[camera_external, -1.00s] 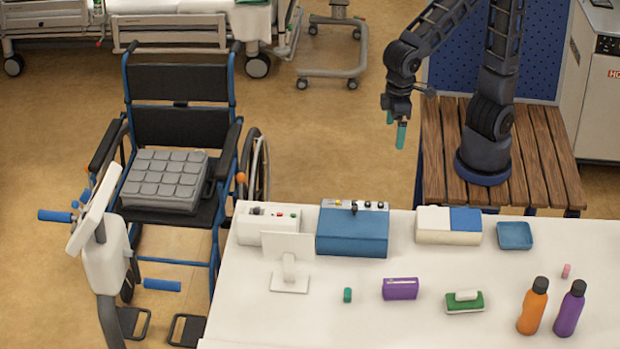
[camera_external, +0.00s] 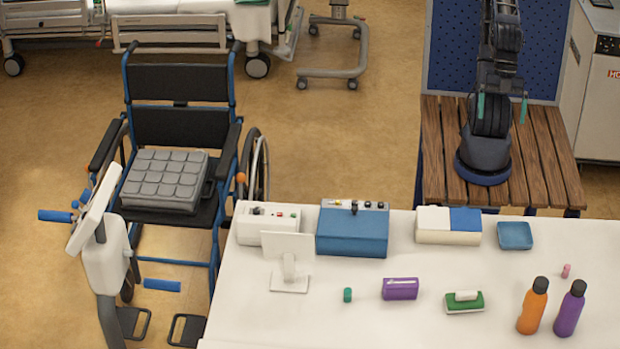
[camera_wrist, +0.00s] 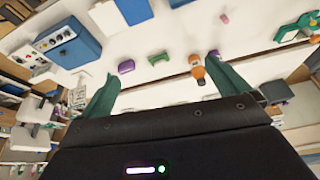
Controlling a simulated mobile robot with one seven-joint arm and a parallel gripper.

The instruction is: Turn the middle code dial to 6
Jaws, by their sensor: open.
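A blue box (camera_external: 352,236) stands at the back edge of the white table, with a pale control strip (camera_external: 362,205) carrying several small knobs. In the wrist view the blue box (camera_wrist: 84,48) and its knob panel (camera_wrist: 54,38) are at upper left. A white box (camera_external: 268,222) beside it also has small coloured controls. Which knob is the middle code dial, and any digits, are too small to tell. My gripper (camera_external: 502,108) is open and empty above the wooden bench, far from both boxes. Its green fingers are spread in the wrist view (camera_wrist: 162,68).
The table (camera_external: 345,330) also holds a white stand (camera_external: 289,275), a blue-and-white box (camera_external: 448,232), a blue tray (camera_external: 514,236), a purple box (camera_external: 400,289), a green sponge (camera_external: 465,306), and orange (camera_external: 532,308) and purple (camera_external: 569,311) bottles. A wheelchair (camera_external: 180,125) stands left.

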